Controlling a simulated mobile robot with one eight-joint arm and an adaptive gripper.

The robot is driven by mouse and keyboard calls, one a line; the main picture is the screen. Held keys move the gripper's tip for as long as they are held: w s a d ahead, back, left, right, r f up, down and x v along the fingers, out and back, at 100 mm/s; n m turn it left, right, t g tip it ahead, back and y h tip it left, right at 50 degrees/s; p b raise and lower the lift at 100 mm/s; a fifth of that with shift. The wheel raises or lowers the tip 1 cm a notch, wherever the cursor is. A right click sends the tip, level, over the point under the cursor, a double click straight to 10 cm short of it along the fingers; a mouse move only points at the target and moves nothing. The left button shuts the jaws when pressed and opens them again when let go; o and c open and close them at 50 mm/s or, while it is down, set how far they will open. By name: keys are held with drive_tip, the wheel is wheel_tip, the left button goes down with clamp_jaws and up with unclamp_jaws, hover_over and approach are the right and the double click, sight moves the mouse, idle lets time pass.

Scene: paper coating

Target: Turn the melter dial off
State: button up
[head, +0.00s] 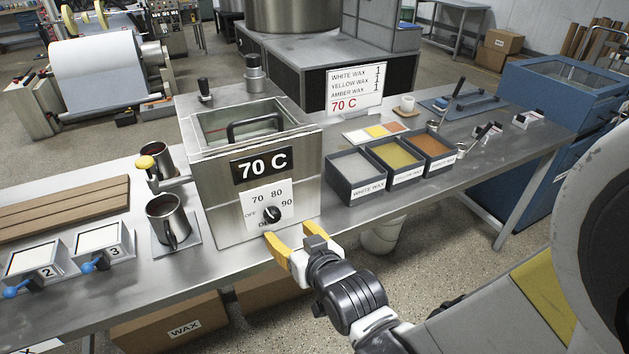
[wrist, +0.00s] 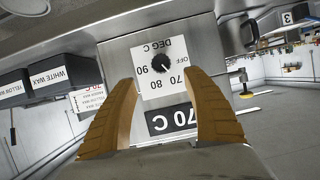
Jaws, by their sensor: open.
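The melter (head: 255,165) is a steel box with a lid handle and a "70 C" display (head: 261,165). Its black round dial (head: 271,214) sits on a white plate marked OFF, 70, 80 and 90. In the wrist view the plate is upside down and the dial (wrist: 160,63) shows between and beyond my fingertips. The dial's pale pointer seems to face the 70 side, near OFF; its exact setting is too small to tell. My gripper (head: 292,236) has yellow fingers spread apart, empty, in front of and slightly below the dial; it also shows in the wrist view (wrist: 161,84).
Wax bins (head: 395,165) stand right of the melter. A sign (head: 356,89) reading 70 C stands behind. The table's front edge runs below the melter.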

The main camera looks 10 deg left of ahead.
sight(274, 218)
drive_tip(key=b+x, duration=0.3)
drive_tip(key=x, duration=0.8)
drive_tip(key=shift+s, duration=0.1)
drive_tip(key=c, duration=1.2)
